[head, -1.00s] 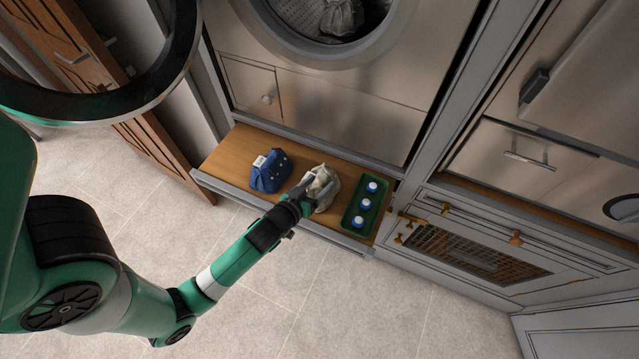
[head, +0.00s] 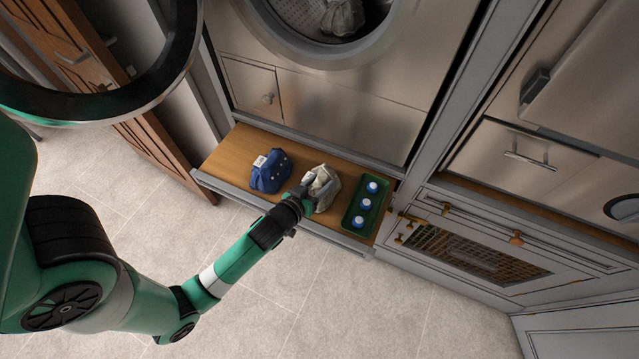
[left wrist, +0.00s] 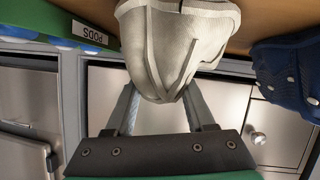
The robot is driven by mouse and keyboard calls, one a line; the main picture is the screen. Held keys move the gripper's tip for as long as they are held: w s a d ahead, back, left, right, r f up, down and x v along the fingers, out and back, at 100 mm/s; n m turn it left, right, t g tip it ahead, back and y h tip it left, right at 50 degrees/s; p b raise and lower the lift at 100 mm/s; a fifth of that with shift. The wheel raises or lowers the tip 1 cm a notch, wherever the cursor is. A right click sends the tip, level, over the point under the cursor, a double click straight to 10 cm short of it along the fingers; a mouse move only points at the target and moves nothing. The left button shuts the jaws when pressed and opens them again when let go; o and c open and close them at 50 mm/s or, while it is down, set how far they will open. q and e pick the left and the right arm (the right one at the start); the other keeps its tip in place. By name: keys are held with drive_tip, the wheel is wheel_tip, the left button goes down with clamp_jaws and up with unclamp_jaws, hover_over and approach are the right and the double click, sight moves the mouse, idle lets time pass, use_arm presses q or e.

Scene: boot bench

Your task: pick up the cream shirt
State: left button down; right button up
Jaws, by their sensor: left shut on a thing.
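The cream shirt (head: 326,187) is a crumpled bundle on the wooden shelf (head: 222,160), between a blue garment and a green tray. It also fills the top middle of the left wrist view (left wrist: 172,45). My left gripper (head: 309,188) reaches it from the front left and is shut on the shirt. In the left wrist view the two fingers (left wrist: 160,105) run up to both sides of the bundle, and their tips are hidden behind it. The shirt appears at shelf level; I cannot tell whether it is clear of the wood. My right gripper is not in view.
The folded blue garment (head: 269,171) lies left of the shirt. The green tray (head: 352,222) with white-and-blue pods, labelled PODS in the wrist view, stands close on the right. A washer (head: 300,60) rises behind. The tiled floor in front is clear.

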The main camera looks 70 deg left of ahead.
use_arm(q)
drive_tip(key=shift+r+p, duration=0.6)
drive_tip(key=shift+r, duration=0.1)
wheel_tip(320, 180, up, 3)
drive_tip(key=p, duration=0.2)
drive_tip(key=shift+d+p, duration=0.1)
drive_tip(key=shift+p, duration=0.3)
drive_tip(key=s+d+r+p, duration=0.1)
drive_tip(key=s+r+p, duration=0.1)
drive_tip(key=r, duration=0.1)
drive_tip(key=s+d+r+p, duration=0.1)
drive_tip(key=shift+d+r+p, duration=0.3)
drive_tip(key=shift+r+p, duration=0.05)
drive_tip(key=shift+p, duration=0.05)
drive_tip(key=v, duration=1)
drive_tip(key=shift+d+b, duration=0.45)
drive_tip(key=shift+s, duration=0.1)
